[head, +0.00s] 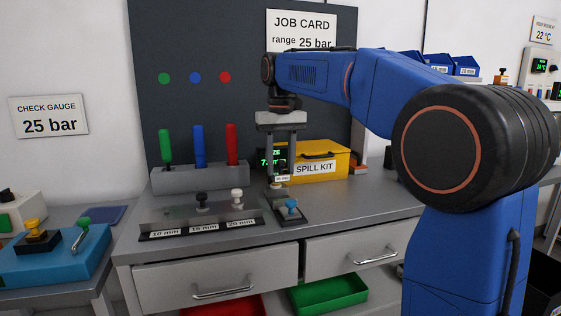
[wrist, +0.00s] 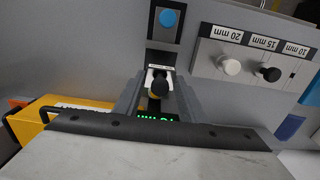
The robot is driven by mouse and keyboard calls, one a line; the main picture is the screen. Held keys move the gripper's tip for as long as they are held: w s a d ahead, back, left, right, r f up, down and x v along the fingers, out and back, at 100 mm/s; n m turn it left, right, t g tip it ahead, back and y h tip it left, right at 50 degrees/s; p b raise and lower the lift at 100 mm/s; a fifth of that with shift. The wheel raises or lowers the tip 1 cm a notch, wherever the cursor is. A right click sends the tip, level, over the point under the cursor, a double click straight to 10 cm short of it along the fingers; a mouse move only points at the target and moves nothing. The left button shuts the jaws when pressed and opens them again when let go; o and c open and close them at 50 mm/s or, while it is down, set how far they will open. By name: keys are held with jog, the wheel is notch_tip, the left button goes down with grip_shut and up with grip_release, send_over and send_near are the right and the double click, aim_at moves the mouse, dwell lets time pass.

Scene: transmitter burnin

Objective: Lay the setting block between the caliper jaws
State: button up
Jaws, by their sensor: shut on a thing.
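My gripper (head: 283,174) points down at the back right of the bench, its fingers close around a small labelled setting block (head: 282,179). In the wrist view, the gripper (wrist: 159,82) is shut on the block's dark, yellowish knob (wrist: 157,87), and the block's white label (wrist: 159,69) shows just beyond the fingertips. A dark fixture with a blue knob (head: 291,206), apparently the caliper, lies just in front; its blue knob also shows in the wrist view (wrist: 169,18). A green-lit display (head: 269,160) is behind the fingers. The jaws are mostly hidden; I cannot tell whether the block touches them.
A block rack (head: 190,229) to the left holds a black-knobbed block (head: 201,200) and a white-knobbed block (head: 237,197); its 10 mm place looks empty. A yellow spill kit (head: 325,162) stands close behind my gripper. A grey holder (head: 200,177) has coloured handles.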

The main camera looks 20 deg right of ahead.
aim_at(281, 161)
jog(key=shift+f, duration=3.1)
jog(key=o, duration=1.3)
notch_tip(281, 161, up, 17)
jog(key=shift+r, duration=0.15)
jog(key=shift+s, duration=0.1)
